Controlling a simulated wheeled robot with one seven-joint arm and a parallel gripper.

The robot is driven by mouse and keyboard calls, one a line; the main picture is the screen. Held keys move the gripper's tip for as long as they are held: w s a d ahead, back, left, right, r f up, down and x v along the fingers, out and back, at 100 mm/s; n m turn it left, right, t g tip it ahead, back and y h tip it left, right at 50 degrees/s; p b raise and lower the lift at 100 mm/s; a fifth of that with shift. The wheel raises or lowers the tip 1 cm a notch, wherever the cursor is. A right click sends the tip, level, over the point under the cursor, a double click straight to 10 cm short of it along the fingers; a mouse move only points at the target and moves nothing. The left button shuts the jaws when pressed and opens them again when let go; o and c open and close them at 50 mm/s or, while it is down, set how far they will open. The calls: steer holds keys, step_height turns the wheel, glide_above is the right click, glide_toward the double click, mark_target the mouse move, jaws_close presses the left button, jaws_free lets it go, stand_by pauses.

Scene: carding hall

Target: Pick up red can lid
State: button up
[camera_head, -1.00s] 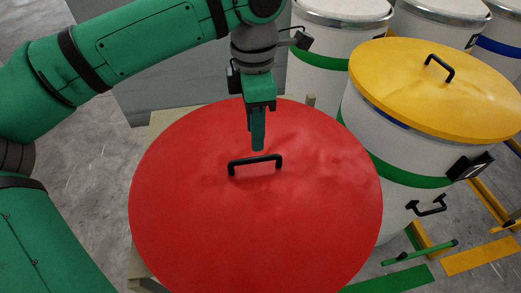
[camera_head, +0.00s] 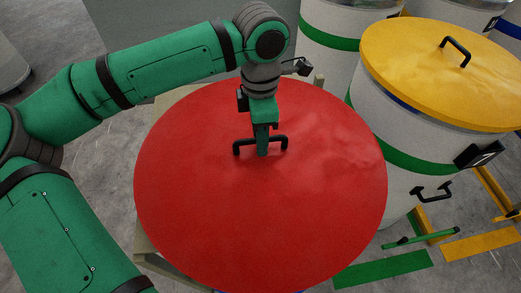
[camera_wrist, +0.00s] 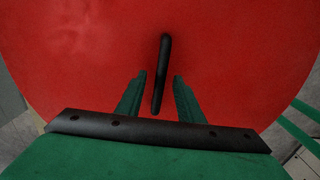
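The red can lid (camera_head: 262,215) is a large round disc with a black bar handle (camera_head: 242,147) on its top. It fills most of the wrist view (camera_wrist: 230,60). My gripper (camera_head: 262,152) is down at the middle of the handle. In the wrist view my gripper (camera_wrist: 160,90) is open, with one green finger on each side of the handle (camera_wrist: 161,75). Gaps show between the fingers and the handle, so it is not clamped. What lies under the lid is mostly hidden.
A white can with a yellow lid (camera_head: 450,80) stands close by on the right, with a handle (camera_head: 430,192) on its side. More white cans (camera_head: 330,45) stand behind. Green (camera_head: 382,269) and yellow (camera_head: 480,244) strips mark the grey floor at lower right.

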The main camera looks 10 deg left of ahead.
steer(key=shift+f, duration=0.55)
steer(key=shift+f, duration=0.2)
stand_by(0.3)
jaws_close()
stand_by(1.3)
